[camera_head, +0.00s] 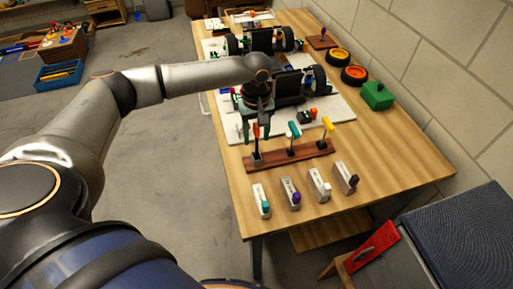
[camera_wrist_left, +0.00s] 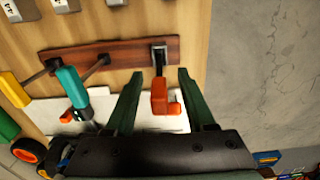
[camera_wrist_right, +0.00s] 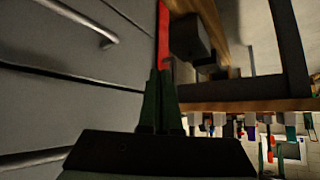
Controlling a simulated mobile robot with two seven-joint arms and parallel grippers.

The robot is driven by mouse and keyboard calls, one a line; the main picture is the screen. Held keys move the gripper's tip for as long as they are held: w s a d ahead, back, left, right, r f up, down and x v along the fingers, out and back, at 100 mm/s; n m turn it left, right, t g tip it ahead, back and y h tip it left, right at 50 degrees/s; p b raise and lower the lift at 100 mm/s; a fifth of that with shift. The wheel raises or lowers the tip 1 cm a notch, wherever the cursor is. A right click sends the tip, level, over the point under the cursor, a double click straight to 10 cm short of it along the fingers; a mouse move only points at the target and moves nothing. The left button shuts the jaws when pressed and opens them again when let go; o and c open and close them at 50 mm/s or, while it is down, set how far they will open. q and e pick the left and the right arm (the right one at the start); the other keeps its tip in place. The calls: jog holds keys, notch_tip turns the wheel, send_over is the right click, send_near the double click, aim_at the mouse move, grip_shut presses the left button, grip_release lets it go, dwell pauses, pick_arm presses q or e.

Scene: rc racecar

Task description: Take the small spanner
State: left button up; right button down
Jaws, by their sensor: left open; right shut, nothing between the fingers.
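A dark wooden rack (camera_head: 290,157) on the table holds three upright tools with orange-red, teal and yellow handles. The orange-red tool (camera_head: 256,131) stands at the rack's left end. My left gripper (camera_head: 256,136) is open and points down around its handle. In the left wrist view the orange-red handle (camera_wrist_left: 160,97) stands between the two green fingers (camera_wrist_left: 160,74), with gaps on both sides. The teal tool (camera_wrist_left: 72,88) is beside the left finger. I cannot tell which tool is the small spanner. My right gripper (camera_wrist_right: 160,72) is shut and empty, seen only in its wrist view.
Several grey boxes with coloured tabs (camera_head: 290,195) lie in front of the rack. Grey drawers (camera_wrist_right: 70,80) and a red part (camera_wrist_right: 163,35) are near my right gripper.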

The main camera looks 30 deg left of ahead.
pick_arm(q)
jog(key=shift+f, duration=0.75)
grip_shut()
